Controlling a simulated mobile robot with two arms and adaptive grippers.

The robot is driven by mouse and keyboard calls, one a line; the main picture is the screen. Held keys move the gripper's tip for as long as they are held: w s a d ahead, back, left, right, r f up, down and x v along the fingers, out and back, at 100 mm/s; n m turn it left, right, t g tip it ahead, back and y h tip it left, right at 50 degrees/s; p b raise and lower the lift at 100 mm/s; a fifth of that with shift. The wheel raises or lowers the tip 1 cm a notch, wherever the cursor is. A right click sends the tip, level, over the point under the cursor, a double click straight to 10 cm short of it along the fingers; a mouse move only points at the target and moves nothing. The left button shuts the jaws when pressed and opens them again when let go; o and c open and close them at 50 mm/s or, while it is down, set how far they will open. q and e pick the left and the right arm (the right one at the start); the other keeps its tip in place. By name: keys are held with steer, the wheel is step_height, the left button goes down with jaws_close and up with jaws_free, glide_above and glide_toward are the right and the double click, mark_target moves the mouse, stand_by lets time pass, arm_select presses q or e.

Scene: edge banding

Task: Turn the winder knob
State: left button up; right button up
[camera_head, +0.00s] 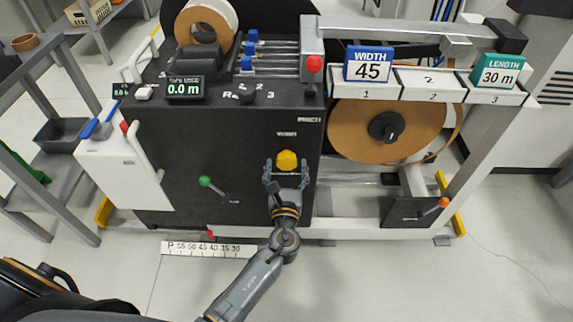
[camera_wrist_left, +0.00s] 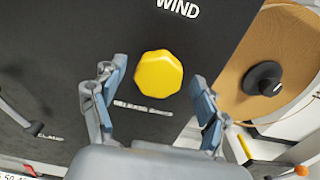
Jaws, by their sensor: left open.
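The winder knob (camera_head: 287,161) is a yellow, many-sided knob on the machine's black front panel. It also shows in the left wrist view (camera_wrist_left: 158,77), below the printed word WIND. My left gripper (camera_head: 286,178) is open in front of the panel, just below the knob in the head view. In the left wrist view its two fingers (camera_wrist_left: 155,92) stand apart on either side of the knob, with a gap to each side. I cannot tell how far the fingertips are from the panel. My right gripper is in neither view.
A green-tipped lever (camera_head: 205,182) sits left of the knob. A brown roll (camera_head: 360,125) is at the right, with an orange-tipped handle (camera_head: 443,202) below. A display (camera_head: 184,88) reads 0.0 m; signs show WIDTH 45 (camera_head: 368,64) and LENGTH 30 m (camera_head: 498,71).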

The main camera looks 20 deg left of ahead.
arm_select(q)
steer(key=shift+w+a, duration=0.15)
steer(key=shift+w, duration=0.35)
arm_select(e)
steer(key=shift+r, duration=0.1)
arm_select(q)
steer(key=c, duration=1.1)
steer(key=n+b, duration=0.2)
steer(key=n, duration=0.1)
steer(key=shift+f+n, duration=0.1)
steer(key=shift+n, duration=0.2)
steer(key=n+b, duration=0.2)
steer(key=n, duration=0.1)
steer(key=shift+s+a, duration=0.1)
steer(key=shift+a, duration=0.05)
steer(key=shift+n, duration=0.3)
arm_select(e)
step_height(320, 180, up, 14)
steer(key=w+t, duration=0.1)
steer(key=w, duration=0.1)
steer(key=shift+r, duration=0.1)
